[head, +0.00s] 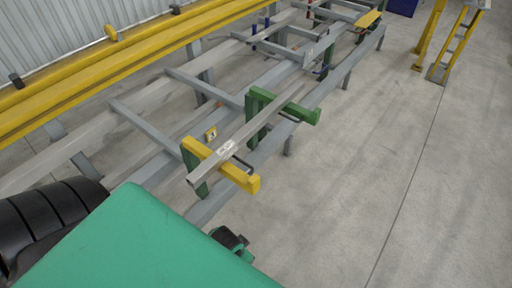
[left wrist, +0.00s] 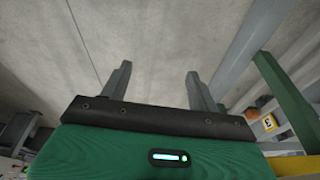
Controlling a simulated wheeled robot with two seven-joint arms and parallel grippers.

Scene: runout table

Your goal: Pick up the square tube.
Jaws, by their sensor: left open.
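The square tube (head: 240,135) is a long bare-metal bar with a pale label near its near end. It lies across a yellow support arm (head: 244,180) and a green support arm (head: 300,112) on the runout table. Its near open end sticks out past the yellow arm. My left gripper (left wrist: 158,85) is open, with its two dark fingers apart and only concrete floor between them. In the head view my green arm hides most of that hand, which is below and apart from the tube. I cannot make out the tube in the left wrist view. My right gripper is not in view.
The grey table frame (head: 205,210) and a green post (left wrist: 284,92) stand close beside the left hand. Yellow rails (head: 150,55) run along the left. A yellow ladder (head: 455,45) stands at the far right. The concrete floor (head: 370,170) to the right is clear.

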